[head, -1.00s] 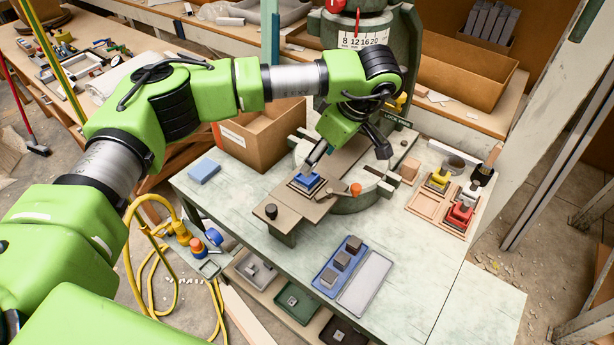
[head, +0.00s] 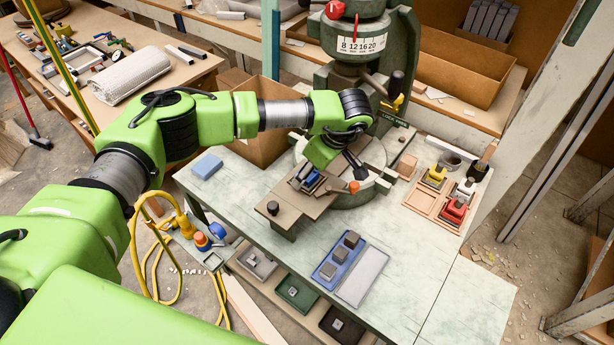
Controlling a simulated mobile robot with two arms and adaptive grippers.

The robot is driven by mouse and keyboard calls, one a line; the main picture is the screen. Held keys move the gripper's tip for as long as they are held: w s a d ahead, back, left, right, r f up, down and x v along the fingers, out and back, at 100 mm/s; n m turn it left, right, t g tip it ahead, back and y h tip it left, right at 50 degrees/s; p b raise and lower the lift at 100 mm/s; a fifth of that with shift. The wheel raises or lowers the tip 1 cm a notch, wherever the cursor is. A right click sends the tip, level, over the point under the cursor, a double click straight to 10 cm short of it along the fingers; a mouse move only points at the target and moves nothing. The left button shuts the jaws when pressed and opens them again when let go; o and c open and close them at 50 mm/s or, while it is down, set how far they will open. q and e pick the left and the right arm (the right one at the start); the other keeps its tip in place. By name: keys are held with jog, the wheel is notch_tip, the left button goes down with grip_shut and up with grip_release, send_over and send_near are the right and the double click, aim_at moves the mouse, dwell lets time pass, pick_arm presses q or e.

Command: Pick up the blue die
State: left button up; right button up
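The blue die (head: 312,182) sits on the brown sliding plate (head: 298,205) at the press. My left gripper (head: 330,174) is low over the plate with its two dark fingers spread. One finger is close beside the blue die and partly covers it; the other stands apart to the right. I cannot tell whether the near finger touches the die. My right gripper is not in view.
The green press (head: 362,70) stands behind the plate. A wooden tray (head: 418,200) with yellow and red dies is at the right. A blue tray (head: 326,271) with grey blocks is in front. A cardboard box (head: 250,148) stands behind the arm.

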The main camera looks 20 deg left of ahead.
pick_arm(q)
grip_shut()
jog(key=shift+w+r, duration=0.1)
jog(key=shift+r, duration=0.05)
